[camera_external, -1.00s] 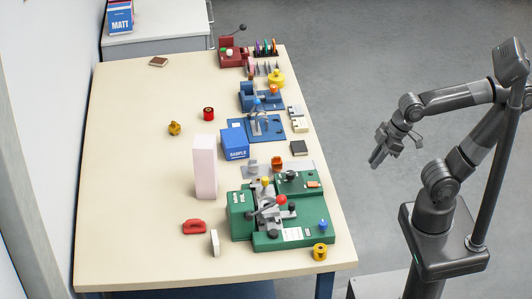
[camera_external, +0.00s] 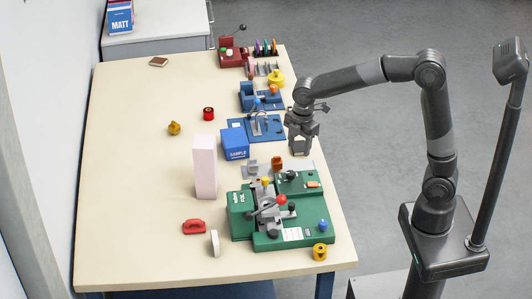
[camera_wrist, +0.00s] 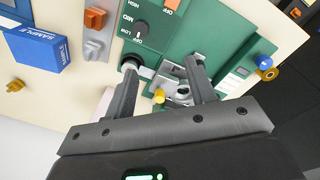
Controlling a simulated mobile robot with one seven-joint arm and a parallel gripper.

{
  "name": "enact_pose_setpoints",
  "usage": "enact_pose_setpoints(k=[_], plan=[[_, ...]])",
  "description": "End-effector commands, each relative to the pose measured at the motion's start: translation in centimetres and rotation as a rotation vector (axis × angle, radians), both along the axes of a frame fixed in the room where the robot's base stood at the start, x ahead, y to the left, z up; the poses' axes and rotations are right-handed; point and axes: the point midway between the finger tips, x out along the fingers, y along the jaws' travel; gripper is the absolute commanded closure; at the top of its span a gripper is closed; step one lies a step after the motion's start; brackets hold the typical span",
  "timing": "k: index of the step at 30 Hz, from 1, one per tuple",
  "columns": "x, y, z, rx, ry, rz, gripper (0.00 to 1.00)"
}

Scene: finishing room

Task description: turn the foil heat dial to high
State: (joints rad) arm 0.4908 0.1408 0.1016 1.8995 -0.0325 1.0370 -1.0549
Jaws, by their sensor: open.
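The foil heat dial is a round black knob on the green machine (camera_wrist: 190,38); the dial (camera_wrist: 141,27) is near the top of the wrist view, beside OFF, LOW, MID and HIGH labels. A small white mark on it seems to face OFF, but it is too small to be sure. In the external view the dial (camera_external: 291,175) is on the machine's upper plate. My gripper (camera_wrist: 163,68) is open and empty. In the external view my gripper (camera_external: 300,148) is above the table's right edge, beyond the dial and apart from it.
A black ball knob (camera_wrist: 131,62) shows by the left finger. A pale upright block (camera_external: 204,167) and the blue sample box (camera_external: 235,144) stand left of the machine. An orange clip (camera_external: 277,163) is close to the dial. The table's left side is mostly clear.

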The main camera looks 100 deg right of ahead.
Motion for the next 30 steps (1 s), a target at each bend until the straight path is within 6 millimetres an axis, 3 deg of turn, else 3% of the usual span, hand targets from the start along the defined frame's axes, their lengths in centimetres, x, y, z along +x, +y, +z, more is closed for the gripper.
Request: enact_pose_setpoints(k=[3,9,14,24,30], plan=[[1.1,-2.5,-1.9,0.019,0.035,0.053,0.5],[1.8,-4.3,-3.5,0.035,0.057,0.102,0.5],[1.8,-4.5,-4.9,0.037,0.059,0.107,0.5],[1.8,-4.4,-11.1,0.036,0.06,0.107,0.5],[1.8,-4.4,-13.6,0.036,0.059,0.106,0.5]])
